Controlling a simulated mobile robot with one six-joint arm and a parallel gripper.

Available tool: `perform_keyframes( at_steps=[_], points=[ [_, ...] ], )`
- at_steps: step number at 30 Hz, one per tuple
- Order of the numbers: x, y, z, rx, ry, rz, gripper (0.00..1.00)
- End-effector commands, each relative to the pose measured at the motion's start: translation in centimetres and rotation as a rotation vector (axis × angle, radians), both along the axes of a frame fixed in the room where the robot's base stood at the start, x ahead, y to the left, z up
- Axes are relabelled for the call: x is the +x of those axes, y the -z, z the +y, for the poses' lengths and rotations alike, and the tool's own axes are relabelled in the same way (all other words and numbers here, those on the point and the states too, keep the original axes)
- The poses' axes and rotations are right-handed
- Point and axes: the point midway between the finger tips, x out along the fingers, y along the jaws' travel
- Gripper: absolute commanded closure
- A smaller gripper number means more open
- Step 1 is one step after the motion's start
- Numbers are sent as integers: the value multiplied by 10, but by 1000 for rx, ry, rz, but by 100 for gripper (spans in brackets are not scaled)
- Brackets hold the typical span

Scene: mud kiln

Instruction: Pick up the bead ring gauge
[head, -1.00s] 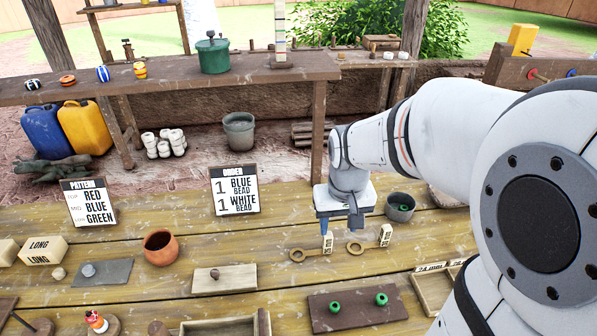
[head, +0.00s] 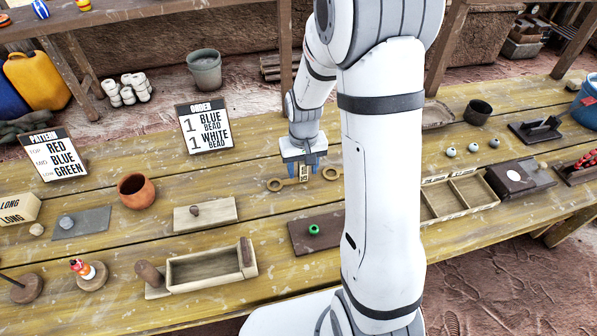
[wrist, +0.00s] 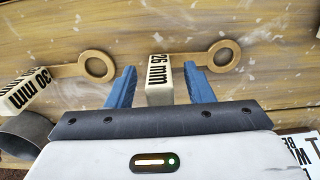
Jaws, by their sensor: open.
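Two tan ring gauges lie on the plank table, each a flat ring with a handle and a pale upright label block. The 26 mm gauge's ring (wrist: 224,56) and its label block (wrist: 157,80) show in the wrist view; the head view also shows this ring (head: 275,184). My gripper (head: 303,172) is down at this block, its blue fingers (wrist: 158,72) open on either side of it, with small gaps. The 30 mm gauge's ring (wrist: 97,65) lies beside my fingers, also visible in the head view (head: 331,173); its block (wrist: 25,90) is at the wrist view's left.
The order sign (head: 205,127) and pattern sign (head: 53,153) stand to the left. An orange clay pot (head: 136,191), a dark board with a green bead (head: 314,230) and a divided wooden tray (head: 455,198) are nearby. My arm hides part of the table.

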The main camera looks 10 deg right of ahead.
Motion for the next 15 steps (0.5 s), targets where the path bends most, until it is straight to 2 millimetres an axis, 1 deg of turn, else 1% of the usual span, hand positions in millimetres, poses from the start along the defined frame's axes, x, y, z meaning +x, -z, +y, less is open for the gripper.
perform_keyframes(
  at_steps=[1, 3, 11, 15],
  points=[
    [-1, 7, 0, 0, 0, 3, 53],
    [0, 12, 0, 0, 0, 2, 53],
    [0, 14, 0, 0, -1, 0, 53],
    [0, 13, 1, 0, -1, 0, 64]
  ],
)
